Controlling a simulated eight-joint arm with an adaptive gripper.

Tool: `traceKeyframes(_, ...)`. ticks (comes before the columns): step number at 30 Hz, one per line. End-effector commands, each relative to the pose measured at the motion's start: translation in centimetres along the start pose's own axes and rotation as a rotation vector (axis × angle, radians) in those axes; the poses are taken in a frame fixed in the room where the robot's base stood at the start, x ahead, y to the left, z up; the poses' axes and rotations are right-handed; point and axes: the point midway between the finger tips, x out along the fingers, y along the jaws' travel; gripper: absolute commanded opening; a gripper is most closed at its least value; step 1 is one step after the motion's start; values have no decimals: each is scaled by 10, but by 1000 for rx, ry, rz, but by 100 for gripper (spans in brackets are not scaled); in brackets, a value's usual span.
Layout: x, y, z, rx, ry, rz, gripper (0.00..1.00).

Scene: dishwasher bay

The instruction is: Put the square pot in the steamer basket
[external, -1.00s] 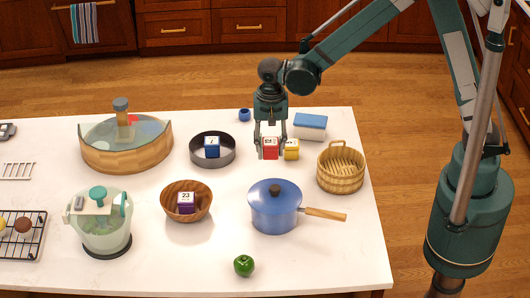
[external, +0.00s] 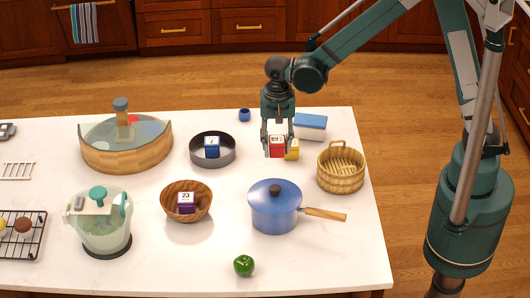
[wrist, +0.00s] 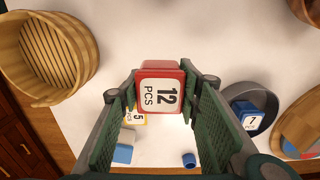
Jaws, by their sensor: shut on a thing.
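A red square pot with a white "12 PCS" label (external: 277,147) is between the fingers of my gripper (external: 277,152). My gripper is shut on it and holds it slightly above the counter. In the wrist view the red square pot (wrist: 160,88) sits between the two green finger pads, label facing the camera. The steamer basket (external: 340,180), a round slatted wooden basket with a handle, stands to the right of my gripper. It also shows at the upper left of the wrist view (wrist: 72,62). The inside of the basket looks empty.
A yellow box (external: 292,152) stands close behind the red pot, partly hidden. A blue-lidded container (external: 310,125) is behind it. A blue saucepan (external: 274,210) with a wooden handle stands in front. A grey round pan (external: 228,157) holding a blue cube is to the left.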

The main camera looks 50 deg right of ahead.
Motion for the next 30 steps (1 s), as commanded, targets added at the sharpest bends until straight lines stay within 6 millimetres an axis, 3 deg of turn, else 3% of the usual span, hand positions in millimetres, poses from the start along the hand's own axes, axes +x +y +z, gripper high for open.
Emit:
traceKeyframes(15,-24,93,1,-11,0,0,19)
traceKeyframes(30,-34,186,10,-24,0,0,19)
